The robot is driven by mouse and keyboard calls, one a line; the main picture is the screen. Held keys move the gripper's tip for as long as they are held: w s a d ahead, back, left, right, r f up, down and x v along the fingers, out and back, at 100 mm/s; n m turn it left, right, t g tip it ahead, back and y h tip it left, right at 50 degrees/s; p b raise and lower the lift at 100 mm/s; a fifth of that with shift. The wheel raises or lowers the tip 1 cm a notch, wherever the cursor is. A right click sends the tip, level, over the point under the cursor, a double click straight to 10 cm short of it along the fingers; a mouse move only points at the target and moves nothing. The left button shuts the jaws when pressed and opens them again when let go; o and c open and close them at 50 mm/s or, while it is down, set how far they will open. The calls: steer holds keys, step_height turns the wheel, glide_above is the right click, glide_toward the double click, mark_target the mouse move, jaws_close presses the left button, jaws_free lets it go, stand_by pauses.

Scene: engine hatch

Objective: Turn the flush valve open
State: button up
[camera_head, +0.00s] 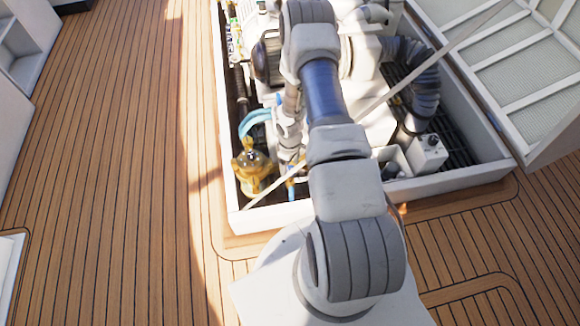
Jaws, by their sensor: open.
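My gripper (288,157) points down inside the engine hatch, just left of my forearm. It is small in the picture, partly covered by my own arm, and its fingers are hard to make out. It is open, and I see nothing held in it. A small blue part (290,188), perhaps the handle of the flush valve, shows just below it near the front wall of the hatch. I cannot tell whether the fingers touch it or how the valve is turned. The valve body is not clearly visible.
A thin strut crosses the hatch diagonally. A white box (428,152) and dark ribbed hose (419,88) are at right. The raised hatch lid (525,75) stands right. Open deck lies left.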

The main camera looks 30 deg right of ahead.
step_height(320, 180, up, 16)
steer(key=p, duration=0.5)
steer(key=shift+r, duration=0.1)
step_height(320, 180, up, 16)
steer(key=f+m+t+h, duration=0.1)
glide_above(290, 170)
steer(key=w, duration=0.3)
steer(key=s+a+r+m+t, duration=0.1)
steer(key=s+a+r+m, duration=0.15)
steer(key=r, duration=1.05)
steer(key=s+a+r+m+t+y, duration=0.1)
steer(key=s+a+r+t, duration=0.1)
steer(key=s+a+r, duration=0.5)
steer(key=s+a+r+m+t, duration=0.2)
steer(key=s+a+r, duration=0.1)
steer(key=s+r, duration=0.8)
step_height(290, 170, up, 19)
steer(key=p, duration=2)
steer(key=shift+s+d, duration=0.15)
